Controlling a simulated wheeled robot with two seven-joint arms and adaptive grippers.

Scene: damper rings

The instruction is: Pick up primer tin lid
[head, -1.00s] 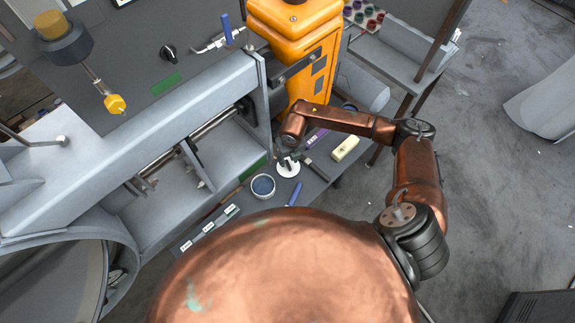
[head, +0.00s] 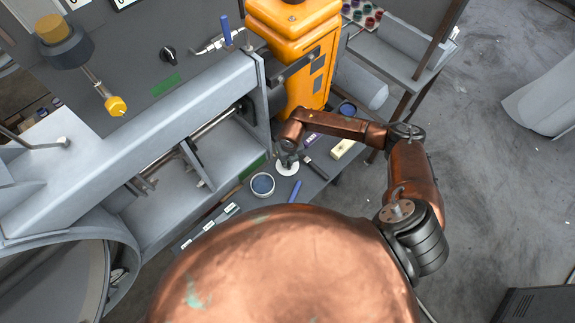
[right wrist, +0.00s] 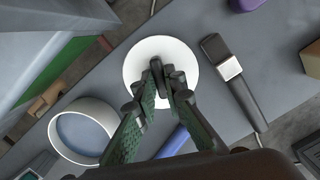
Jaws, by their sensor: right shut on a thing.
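The primer tin lid (head: 288,169) is a white round disc beside the open tin on the grey bench. In the right wrist view the lid (right wrist: 142,60) lies under my fingers, which cover its middle and lower part. My right gripper (head: 287,158) is over the lid; in the right wrist view its fingertips (right wrist: 162,76) are close together, shut on the lid's middle. The grasped part is hidden by the fingers. The open tin (head: 262,185), with a white rim and blue inside, stands left of the lid; it also shows in the right wrist view (right wrist: 86,131). My left gripper is not in view.
A dark-handled brush (right wrist: 234,82) lies right of the lid. A blue stick (head: 295,191) lies in front of it. A cream block (head: 342,148) is farther right. A grey machine wall (head: 232,150) rises at the left, and an orange unit (head: 305,70) stands behind.

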